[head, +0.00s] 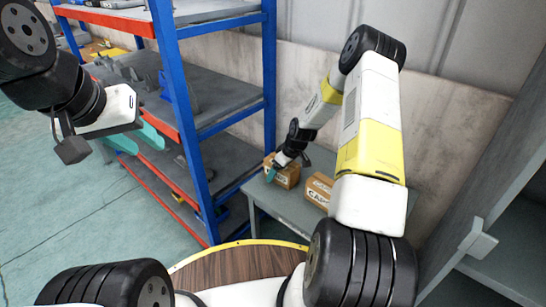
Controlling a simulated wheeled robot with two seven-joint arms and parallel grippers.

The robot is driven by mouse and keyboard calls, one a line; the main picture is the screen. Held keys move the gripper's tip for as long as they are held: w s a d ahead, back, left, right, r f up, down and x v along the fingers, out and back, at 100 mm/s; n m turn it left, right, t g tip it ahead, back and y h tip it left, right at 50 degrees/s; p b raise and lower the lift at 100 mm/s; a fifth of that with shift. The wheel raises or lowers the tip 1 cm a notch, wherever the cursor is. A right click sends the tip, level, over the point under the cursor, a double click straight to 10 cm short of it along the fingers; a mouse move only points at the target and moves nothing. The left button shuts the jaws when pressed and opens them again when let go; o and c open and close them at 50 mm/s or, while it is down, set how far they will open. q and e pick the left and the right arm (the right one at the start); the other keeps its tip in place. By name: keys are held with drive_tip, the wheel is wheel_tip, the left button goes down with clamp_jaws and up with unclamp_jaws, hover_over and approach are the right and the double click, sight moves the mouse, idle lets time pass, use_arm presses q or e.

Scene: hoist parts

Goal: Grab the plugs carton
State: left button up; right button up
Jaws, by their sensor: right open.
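Two small brown cartons stand on a grey table against the wall. The left carton (288,177) has a pale label too small to read for certain. The right carton (317,193) has a label that starts with "CA" and is partly hidden by my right arm. I cannot tell which one is the plugs carton. My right gripper (271,173) is at the left carton's left upper side, with its teal fingertip in front of the carton; it is open, and contact is unclear. My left gripper (137,140) is empty, with its teal fingers apart, in front of the shelving at left.
A blue and red shelving rack (190,120) with grey shelves and several metal parts stands left of the table (262,191). A grey cabinet (490,200) stands at the right. Open green floor (60,210) lies at the left.

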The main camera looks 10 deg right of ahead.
drive_tip(key=shift+f, duration=0.25)
idle(0.3)
clamp_jaws()
idle(0.5)
drive_tip(key=shift+r, duration=0.1)
